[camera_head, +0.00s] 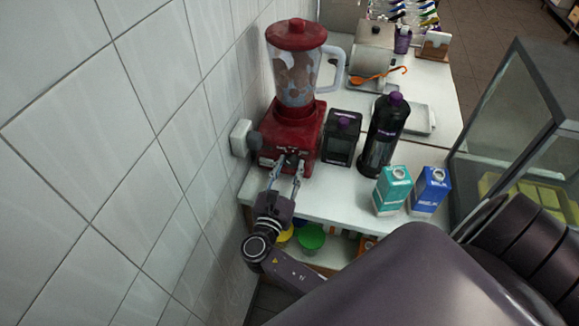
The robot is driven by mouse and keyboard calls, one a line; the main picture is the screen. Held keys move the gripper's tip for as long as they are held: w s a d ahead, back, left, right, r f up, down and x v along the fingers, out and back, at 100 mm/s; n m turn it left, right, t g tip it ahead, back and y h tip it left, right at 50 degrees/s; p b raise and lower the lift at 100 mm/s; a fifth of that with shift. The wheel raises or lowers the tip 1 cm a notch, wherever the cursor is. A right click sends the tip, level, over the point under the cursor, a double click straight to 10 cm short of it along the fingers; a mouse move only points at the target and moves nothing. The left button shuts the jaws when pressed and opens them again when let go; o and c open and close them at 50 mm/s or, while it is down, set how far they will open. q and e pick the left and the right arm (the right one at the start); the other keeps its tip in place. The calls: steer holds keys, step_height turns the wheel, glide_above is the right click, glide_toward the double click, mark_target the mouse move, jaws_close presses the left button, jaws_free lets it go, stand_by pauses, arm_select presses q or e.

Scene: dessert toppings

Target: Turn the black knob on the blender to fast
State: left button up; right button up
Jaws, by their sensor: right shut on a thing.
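The blender has a red base (294,128), a clear jar (296,78) with brownish pieces inside, a clear handle and a red lid (297,34). It stands upright on the white counter against the tiled wall. My right gripper (287,166) reaches up to the front of the base and is shut on the small black knob (291,157) there. The fingers largely hide the knob, so I cannot read its setting. My left gripper is not in view.
Right of the blender stand a black container (341,139), a black bottle (384,135), a teal carton (391,191) and a blue carton (429,192). A white wall box (240,138) is left of the base. A glass case (525,120) stands at right. Coloured tubs sit below the counter (335,200).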

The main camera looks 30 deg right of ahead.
steer(key=shift+c, duration=0.2)
steer(key=m+b, duration=0.2)
steer(key=m, duration=0.1)
steer(key=shift+f+b, duration=0.2)
steer(key=shift+b, duration=0.1)
steer(key=m+b, duration=0.4)
steer(key=shift+f+m, duration=0.1)
steer(key=shift+m, duration=0.2)
steer(key=m+b, duration=0.5)
steer(key=shift+r+m+b, duration=0.2)
steer(key=shift+m+b, duration=1.3)
steer(key=shift+m, duration=0.2)
